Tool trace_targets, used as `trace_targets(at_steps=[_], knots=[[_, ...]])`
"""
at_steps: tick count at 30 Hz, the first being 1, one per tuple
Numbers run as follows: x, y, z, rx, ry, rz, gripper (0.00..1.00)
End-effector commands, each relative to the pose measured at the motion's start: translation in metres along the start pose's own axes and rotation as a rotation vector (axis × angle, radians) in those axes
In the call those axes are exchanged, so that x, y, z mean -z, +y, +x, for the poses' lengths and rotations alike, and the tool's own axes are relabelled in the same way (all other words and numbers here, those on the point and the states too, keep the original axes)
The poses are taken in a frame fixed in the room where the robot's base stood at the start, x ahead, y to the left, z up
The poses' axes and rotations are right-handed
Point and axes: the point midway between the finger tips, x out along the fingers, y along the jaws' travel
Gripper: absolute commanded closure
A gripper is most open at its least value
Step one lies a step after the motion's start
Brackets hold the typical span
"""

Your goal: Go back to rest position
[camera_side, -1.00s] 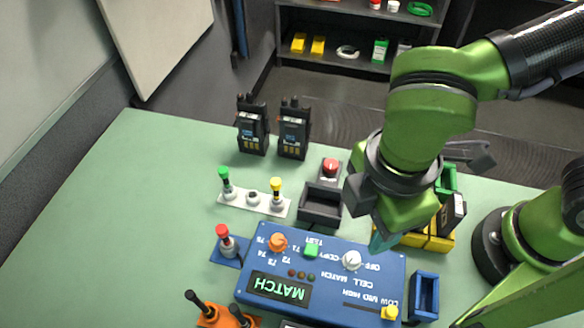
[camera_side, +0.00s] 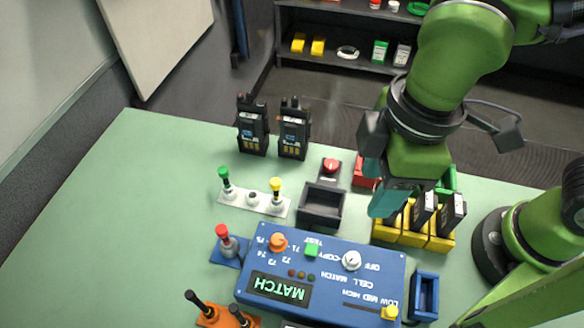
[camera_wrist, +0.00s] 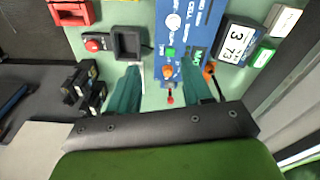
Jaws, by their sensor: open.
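My gripper (camera_side: 386,202) hangs above the back right part of the table, over the gap between the blue panel and the yellow holders. In the wrist view its two teal fingers (camera_wrist: 160,90) are spread apart with nothing between them. The blue panel (camera_side: 325,257) lies below, with an orange knob (camera_side: 278,242), a green button (camera_side: 311,250), a white knob (camera_side: 351,260) and a yellow slider (camera_side: 389,312). Its display reads MATCH (camera_side: 279,289) in green. The arm hides part of the table's back right.
Yellow holders (camera_side: 412,236) with dark modules stand near my base. An empty black tray (camera_side: 321,204), a red button (camera_side: 330,166), two radios (camera_side: 252,126), a toggle strip (camera_side: 252,199) and a red-topped lever (camera_side: 226,242) stand on the green table. The table's left side is clear.

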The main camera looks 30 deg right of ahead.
Motion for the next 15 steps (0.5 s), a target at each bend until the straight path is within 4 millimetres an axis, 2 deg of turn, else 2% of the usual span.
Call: trace_targets(at_steps=[1,3,6,9,12,15], knots=[[-0.011,0.027,-0.003,-0.020,0.051,0.159,0.50],[-0.028,0.061,-0.006,-0.035,0.127,0.381,0.50],[-0.062,0.108,-0.016,-0.052,0.257,0.703,0.50],[-0.101,0.144,-0.025,-0.058,0.395,0.998,0.50],[-0.134,0.165,-0.034,-0.064,0.509,1.197,0.50],[-0.155,0.173,-0.041,-0.073,0.575,1.294,0.50]])
